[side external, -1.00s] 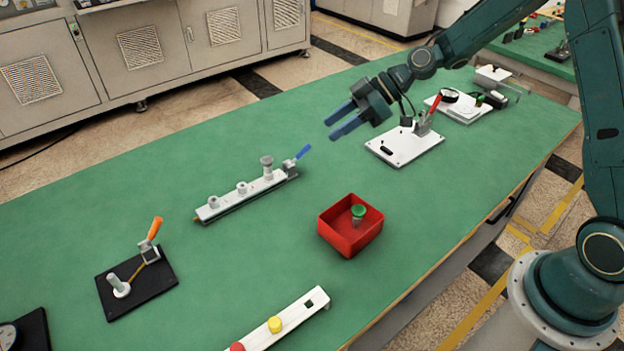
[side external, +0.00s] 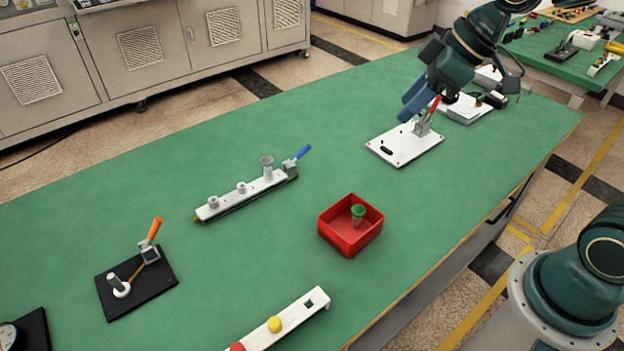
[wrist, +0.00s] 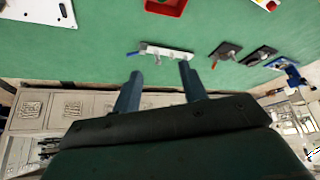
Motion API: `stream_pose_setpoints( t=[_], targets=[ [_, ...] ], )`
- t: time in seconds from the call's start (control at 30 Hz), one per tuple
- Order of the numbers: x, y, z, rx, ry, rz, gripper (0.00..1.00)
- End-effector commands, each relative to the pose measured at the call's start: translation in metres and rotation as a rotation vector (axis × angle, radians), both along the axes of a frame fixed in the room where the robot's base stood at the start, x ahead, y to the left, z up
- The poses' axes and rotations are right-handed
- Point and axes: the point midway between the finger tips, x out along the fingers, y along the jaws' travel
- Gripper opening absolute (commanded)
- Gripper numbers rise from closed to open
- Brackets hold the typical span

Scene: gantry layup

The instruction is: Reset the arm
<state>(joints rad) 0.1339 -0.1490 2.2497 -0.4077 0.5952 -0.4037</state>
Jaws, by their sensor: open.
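My gripper (side external: 418,98) is raised over the far right part of the green table, near the white plate fixture with the red-handled clamp (side external: 424,122). Its blue fingers are apart with nothing between them. In the wrist view my gripper (wrist: 158,82) also shows two separate, empty fingers, with the green table (wrist: 100,50) and grey cabinets (wrist: 50,105) beyond them.
A red bin (side external: 338,236) holds a green-topped part (side external: 357,214). Behind it lies a white rail fixture with a blue handle (side external: 240,196). A black plate with an orange-handled clamp (side external: 140,285) sits left. A white strip (side external: 300,309) with red and yellow buttons lies in front.

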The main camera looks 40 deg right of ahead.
Motion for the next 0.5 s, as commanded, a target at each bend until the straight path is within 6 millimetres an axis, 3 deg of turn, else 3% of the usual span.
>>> stream_pose_setpoints(
  t=[0.5],
  targets=[
    [-0.104, -0.027, 0.025, -0.041, 0.020, -0.357, 0.43]
  ],
)
